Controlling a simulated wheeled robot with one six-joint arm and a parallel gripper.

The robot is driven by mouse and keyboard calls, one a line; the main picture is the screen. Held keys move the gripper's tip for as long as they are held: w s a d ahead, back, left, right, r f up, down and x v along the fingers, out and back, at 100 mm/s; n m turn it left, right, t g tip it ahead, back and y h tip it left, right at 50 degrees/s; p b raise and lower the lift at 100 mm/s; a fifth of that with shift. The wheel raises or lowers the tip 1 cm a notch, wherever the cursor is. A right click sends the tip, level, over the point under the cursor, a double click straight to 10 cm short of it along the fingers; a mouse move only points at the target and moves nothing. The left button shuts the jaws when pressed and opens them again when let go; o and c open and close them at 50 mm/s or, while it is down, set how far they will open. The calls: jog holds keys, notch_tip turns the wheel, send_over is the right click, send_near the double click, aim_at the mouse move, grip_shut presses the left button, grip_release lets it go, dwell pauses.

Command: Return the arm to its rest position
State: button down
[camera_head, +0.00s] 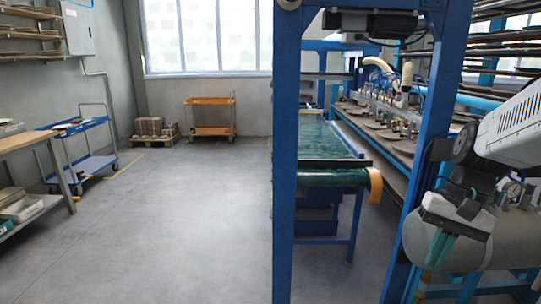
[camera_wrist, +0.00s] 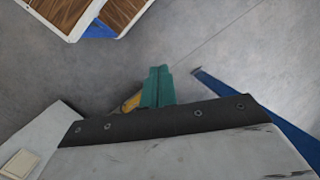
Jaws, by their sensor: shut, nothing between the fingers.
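My gripper (camera_head: 438,254) is at the right side of the head view, at the end of my white and grey arm. Its teal fingers are together and point downward, with nothing between them. In the wrist view the closed teal fingers (camera_wrist: 158,85) stand above the dark edge of the gripper body. Grey floor lies behind them. The gripper appears in front of a grey cylindrical tank (camera_head: 490,238); I cannot tell the gap between them. No plate is held.
A blue machine frame (camera_head: 286,170) stands near the centre, with a green conveyor belt (camera_head: 326,152) behind it. Plates lie on the line (camera_head: 400,145). A blue cart (camera_head: 95,165), a workbench (camera_head: 25,142) and an orange trolley (camera_head: 210,102) stand further left. The middle floor is clear.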

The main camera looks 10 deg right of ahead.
jog(key=s+a+r+n+t+h, duration=0.2)
jog(key=s+a+n, duration=0.4)
jog(key=s+a, duration=0.4)
jog(key=shift+r+h, duration=0.5)
jog(key=shift+r, duration=0.15)
